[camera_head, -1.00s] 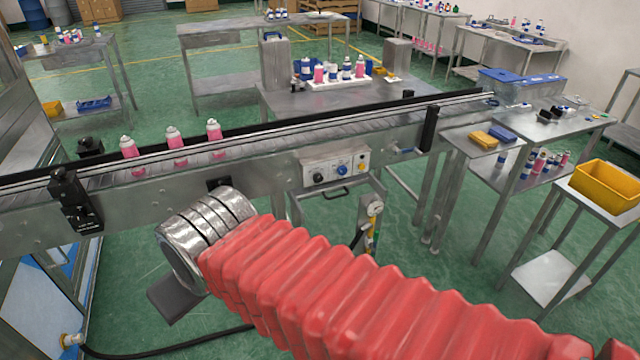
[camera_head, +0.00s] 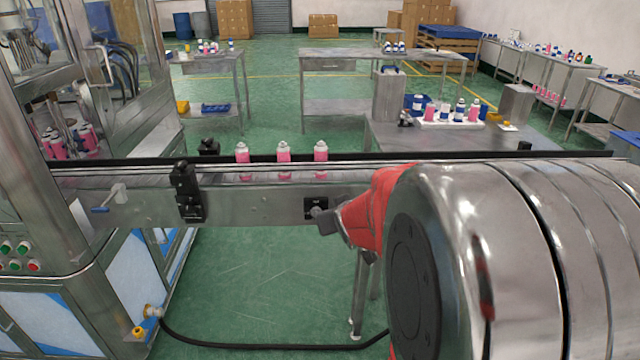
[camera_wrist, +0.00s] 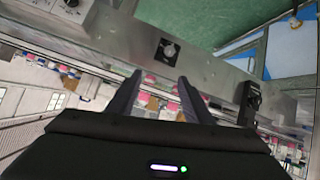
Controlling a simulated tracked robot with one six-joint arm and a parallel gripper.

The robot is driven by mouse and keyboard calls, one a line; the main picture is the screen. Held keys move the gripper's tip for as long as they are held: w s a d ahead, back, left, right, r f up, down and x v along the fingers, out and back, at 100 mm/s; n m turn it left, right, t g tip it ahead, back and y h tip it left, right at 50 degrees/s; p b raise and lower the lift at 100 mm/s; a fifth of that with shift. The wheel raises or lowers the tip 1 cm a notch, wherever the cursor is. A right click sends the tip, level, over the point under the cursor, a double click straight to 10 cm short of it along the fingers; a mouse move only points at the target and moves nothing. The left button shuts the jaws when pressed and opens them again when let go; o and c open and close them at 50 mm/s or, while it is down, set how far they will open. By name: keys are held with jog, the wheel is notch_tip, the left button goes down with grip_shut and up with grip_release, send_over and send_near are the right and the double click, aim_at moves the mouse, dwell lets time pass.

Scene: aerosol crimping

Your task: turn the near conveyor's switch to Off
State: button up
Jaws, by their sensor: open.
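The near conveyor (camera_head: 250,208) runs across the head view as a steel frame with a belt. A switch with a grey knob on a black square plate (camera_head: 316,207) is on its front face. In the wrist view this switch (camera_wrist: 168,50) shows clearly, just beyond the fingertips; its On/Off marking is too small to read. My gripper (camera_wrist: 160,78) is open and empty, its two dark fingers apart, with no visible contact with the knob. In the head view its dark end shows close to the plate, partly hidden by my red-sleeved arm.
Several pink cans (camera_head: 283,160) stand on the belt. A black bracket (camera_head: 188,192) sticks out of the conveyor's face to the left. In the wrist view, a control panel with knobs (camera_wrist: 70,6) is at the top left. A black hose (camera_head: 250,346) lies on the green floor.

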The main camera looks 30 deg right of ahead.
jog(key=d+f+m+t+h, duration=0.1)
jog(key=d+f, duration=0.4)
jog(key=d, duration=0.4)
jog(key=d+f+t+h, duration=0.1)
jog(key=d+f+t, duration=0.1)
jog(key=d+f, duration=0.5)
jog(key=s+d+f+m+t+h, duration=0.2)
jog(key=s+d+f, duration=0.4)
jog(key=s+d, duration=0.3)
jog(key=shift+s+d+f+t, duration=0.25)
jog(key=shift+s+t, duration=0.05)
jog(key=shift+s, duration=0.75)
jog(key=shift+w, duration=0.1)
jog(key=x, duration=1.3)
jog(key=shift+w+d, duration=0.25)
jog(key=shift+w, duration=0.05)
jog(key=shift+r, duration=0.1)
